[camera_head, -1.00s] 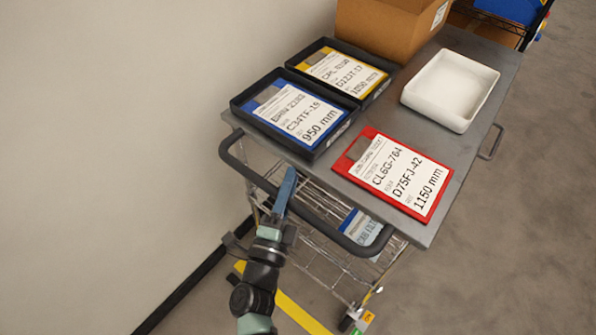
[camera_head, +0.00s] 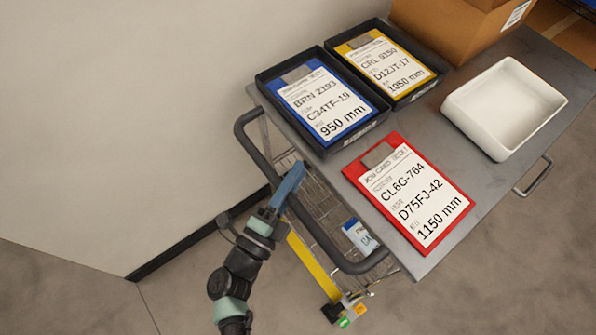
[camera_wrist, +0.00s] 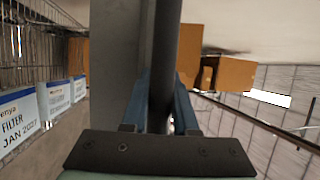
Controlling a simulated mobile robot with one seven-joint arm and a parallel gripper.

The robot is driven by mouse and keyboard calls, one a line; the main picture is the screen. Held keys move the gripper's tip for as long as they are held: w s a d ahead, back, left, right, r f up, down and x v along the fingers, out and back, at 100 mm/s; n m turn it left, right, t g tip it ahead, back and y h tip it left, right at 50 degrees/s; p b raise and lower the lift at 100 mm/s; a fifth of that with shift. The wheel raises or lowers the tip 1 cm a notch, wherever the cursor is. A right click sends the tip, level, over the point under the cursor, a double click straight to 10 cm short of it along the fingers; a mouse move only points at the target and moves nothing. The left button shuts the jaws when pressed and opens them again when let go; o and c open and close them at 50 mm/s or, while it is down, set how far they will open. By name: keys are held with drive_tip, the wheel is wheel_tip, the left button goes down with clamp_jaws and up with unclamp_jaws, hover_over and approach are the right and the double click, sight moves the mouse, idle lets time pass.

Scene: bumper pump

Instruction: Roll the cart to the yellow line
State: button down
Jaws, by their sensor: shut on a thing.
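The cart (camera_head: 466,225) has a grey metal top, wire basket sides below and a dark push handle (camera_head: 310,225) along its near end. My gripper (camera_head: 287,188) is shut on the handle. In the wrist view my gripper's blue fingers (camera_wrist: 161,103) stand on either side of the dark handle bar (camera_wrist: 164,60).
On the cart top are a blue-card tray (camera_head: 322,105), a yellow-card tray (camera_head: 387,62), a red job card (camera_head: 408,193), a white bin (camera_head: 503,107) and a cardboard box (camera_head: 450,25). A wall (camera_head: 130,130) stands close on the left. Floor on the right is clear.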

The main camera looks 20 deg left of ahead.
drive_tip(key=shift+s+a+f, duration=0.15)
drive_tip(key=shift+a, duration=0.05)
drive_tip(key=c, duration=0.7)
unclamp_jaws()
drive_tip(key=shift+s, duration=0.1)
drive_tip(key=b+v, duration=0.2)
drive_tip(key=v, duration=1)
drive_tip(key=shift+s+a, duration=0.1)
drive_tip(key=shift+s, duration=0.3)
